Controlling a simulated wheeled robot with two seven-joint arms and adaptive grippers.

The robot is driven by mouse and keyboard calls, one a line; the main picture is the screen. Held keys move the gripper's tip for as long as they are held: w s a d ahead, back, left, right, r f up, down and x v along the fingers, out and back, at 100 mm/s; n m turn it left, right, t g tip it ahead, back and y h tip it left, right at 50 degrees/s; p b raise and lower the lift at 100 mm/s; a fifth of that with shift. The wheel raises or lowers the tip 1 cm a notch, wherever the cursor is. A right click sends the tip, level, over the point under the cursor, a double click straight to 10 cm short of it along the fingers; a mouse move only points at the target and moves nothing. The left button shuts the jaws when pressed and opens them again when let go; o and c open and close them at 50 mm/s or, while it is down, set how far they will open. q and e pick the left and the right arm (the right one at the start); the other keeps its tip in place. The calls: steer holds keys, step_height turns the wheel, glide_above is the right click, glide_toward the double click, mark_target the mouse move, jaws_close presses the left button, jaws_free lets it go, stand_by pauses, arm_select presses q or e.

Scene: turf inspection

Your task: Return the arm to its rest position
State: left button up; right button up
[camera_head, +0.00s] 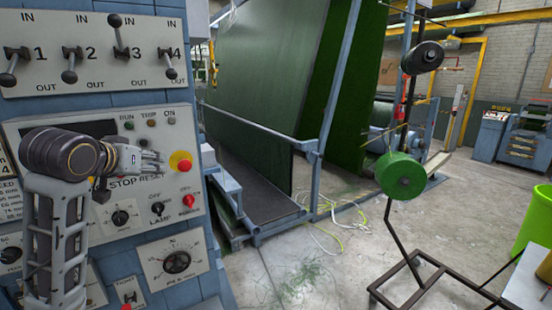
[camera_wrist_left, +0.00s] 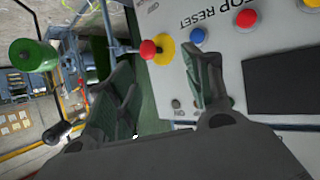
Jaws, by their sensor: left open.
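My left arm (camera_head: 58,225) rises in front of the control panel at the left of the head view. My left gripper (camera_head: 150,162) points right, in front of the panel near the STOP and RESET labels. In the left wrist view its two fingers (camera_wrist_left: 165,92) are spread apart with nothing between them. A red button on a yellow base (camera_head: 180,161) is just right of the fingertips. It also shows beyond the fingers in the left wrist view (camera_wrist_left: 150,49). My right gripper is in neither view.
The blue control cabinet (camera_head: 195,285) carries levers, knobs and a lower red button (camera_head: 188,201). A green spool (camera_head: 400,175) hangs on a dark stand at the right. A bright green bin (camera_head: 537,220) stands at the right edge. Concrete floor between is mostly open, with loose yellow cord.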

arm_select(q)
steer(key=s+d+f+m+g, duration=0.1)
steer(key=s+d+f+g, duration=0.15)
steer(key=f, duration=1.15)
steer(key=s+d+f+m+g, duration=0.1)
steer(key=s+d+f+g, duration=0.2)
steer(key=f, duration=1.2)
steer(key=s+d+f+g, duration=0.2)
steer(key=s+f, duration=0.7)
steer(key=s, duration=0.2)
steer(key=s+d+f+g, duration=0.2)
steer(key=s+f, duration=0.8)
steer(key=s+f+m+g+b, duration=0.1)
steer(key=s+f+b, duration=0.15)
steer(key=f, duration=3.25)
steer(key=s+a+f, duration=0.2)
steer(key=s+f, duration=0.9)
steer(key=s+a+f+g+b, duration=0.1)
steer(key=s+f, duration=0.9)
steer(key=s, duration=0.2)
steer(key=shift+a+f, duration=0.35)
steer(key=shift+a, duration=0.05)
